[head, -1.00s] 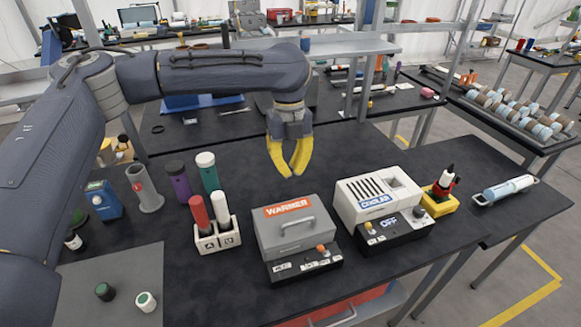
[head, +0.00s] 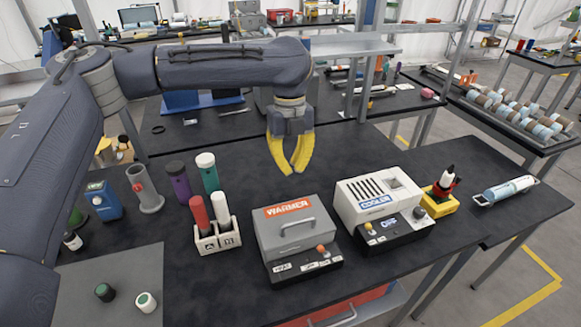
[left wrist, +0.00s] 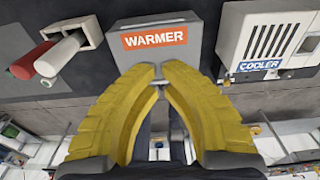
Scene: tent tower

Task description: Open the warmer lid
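The warmer (head: 297,240) is a grey box with a closed lid, an orange WARMER label and a grey lid handle (head: 299,228), standing near the front middle of the black table. Its front panel has an orange knob. My left gripper (head: 294,173) has yellow fingers and hangs above the table behind the warmer, apart from it. Its fingertips nearly meet with nothing visible held between them. In the left wrist view the gripper (left wrist: 160,68) points toward the warmer (left wrist: 155,45), and its fingers hide part of the box. My right gripper is not in view.
The white cooler (head: 374,203) stands right of the warmer. A white rack (head: 217,241) with red and white tubes stands to its left. Purple and green-dark bottles stand behind the rack. The table behind the warmer, under the gripper, is clear.

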